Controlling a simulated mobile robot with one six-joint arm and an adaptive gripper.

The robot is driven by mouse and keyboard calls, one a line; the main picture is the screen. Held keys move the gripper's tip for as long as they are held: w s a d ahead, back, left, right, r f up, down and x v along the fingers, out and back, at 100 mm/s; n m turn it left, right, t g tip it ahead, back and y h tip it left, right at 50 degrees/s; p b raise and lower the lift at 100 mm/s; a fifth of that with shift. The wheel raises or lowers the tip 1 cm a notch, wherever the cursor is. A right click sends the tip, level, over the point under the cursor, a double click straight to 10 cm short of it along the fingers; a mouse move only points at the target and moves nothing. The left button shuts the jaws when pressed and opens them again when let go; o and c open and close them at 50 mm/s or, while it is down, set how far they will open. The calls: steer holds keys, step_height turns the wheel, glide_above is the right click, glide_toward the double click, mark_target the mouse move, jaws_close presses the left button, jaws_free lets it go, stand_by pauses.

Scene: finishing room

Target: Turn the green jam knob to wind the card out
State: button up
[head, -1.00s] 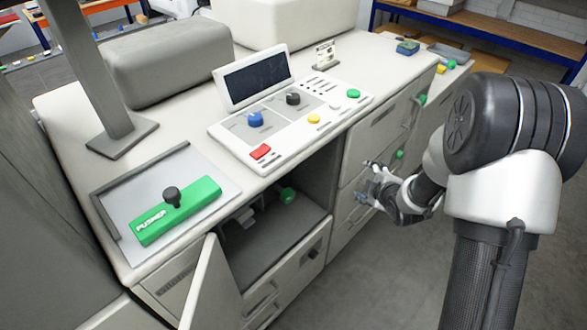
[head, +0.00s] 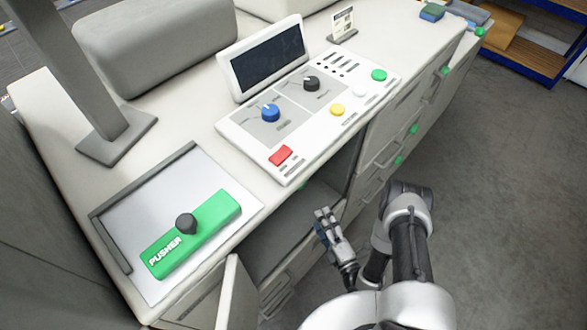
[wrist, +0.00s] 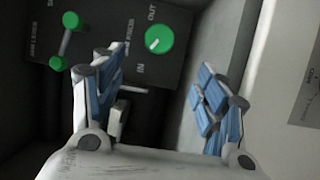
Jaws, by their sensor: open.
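The round green jam knob (wrist: 159,38) sits on a dark panel (wrist: 190,20) inside the machine, at the top middle of the wrist view. It has a small white mark, with OUT printed above it and IN below. A green-ended lever (wrist: 66,40) is to its left. My gripper (wrist: 160,88) is open and empty, its blue-padded fingers apart on either side below the knob, not touching it. In the head view my gripper (head: 326,222) is at the mouth of the open lower compartment (head: 290,225). I cannot make out a card.
An open white door (head: 235,290) stands at the compartment's left. A control panel (head: 300,110) and a tray with the green pusher (head: 205,240) are on top. Floor (head: 500,200) to the right is clear.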

steer(key=b+x, duration=0.5)
steer(key=x, duration=1.1)
steer(key=shift+w+a, duration=0.15)
steer(key=shift+w, duration=0.2)
steer(key=shift+c, duration=0.6)
steer(key=c, duration=0.9)
